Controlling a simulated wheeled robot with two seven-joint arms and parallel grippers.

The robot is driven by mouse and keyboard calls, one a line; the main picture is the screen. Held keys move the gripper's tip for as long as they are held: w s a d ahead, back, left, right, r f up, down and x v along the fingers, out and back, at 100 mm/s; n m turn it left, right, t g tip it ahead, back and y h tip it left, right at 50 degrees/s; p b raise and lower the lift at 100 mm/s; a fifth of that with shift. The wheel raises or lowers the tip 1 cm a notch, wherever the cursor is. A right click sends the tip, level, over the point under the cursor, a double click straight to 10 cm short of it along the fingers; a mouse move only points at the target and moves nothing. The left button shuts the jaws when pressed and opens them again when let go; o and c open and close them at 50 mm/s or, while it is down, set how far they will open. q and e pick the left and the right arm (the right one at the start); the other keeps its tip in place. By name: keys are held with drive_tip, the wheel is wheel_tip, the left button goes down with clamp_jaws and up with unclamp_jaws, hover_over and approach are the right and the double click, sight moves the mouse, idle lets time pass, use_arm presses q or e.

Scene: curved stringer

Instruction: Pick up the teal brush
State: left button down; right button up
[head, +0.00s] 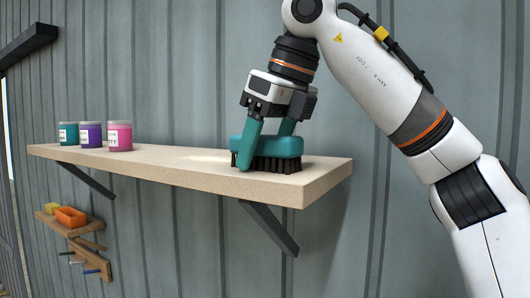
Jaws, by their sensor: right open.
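The teal brush (287,148) has dark bristles and sits bristles down on the light wooden shelf (185,171), near its right end. My right gripper (258,150) comes down from above with its teal fingers on either side of the brush body. One finger is in front of the brush and the other is partly hidden behind it. The fingers are open, and I cannot tell if they touch the brush. My left gripper is not in view.
A teal jar (68,134), a purple jar (91,135) and a pink jar (119,136) stand at the shelf's left end. The shelf between them and the brush is clear. A corrugated wall stands behind.

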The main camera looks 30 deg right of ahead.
drive_tip(key=c, duration=1.1)
drive_tip(key=shift+c, duration=0.2)
wheel_tip(320, 180, up, 9)
drive_tip(key=shift+a+f, duration=0.1)
drive_tip(key=shift+r, duration=0.9)
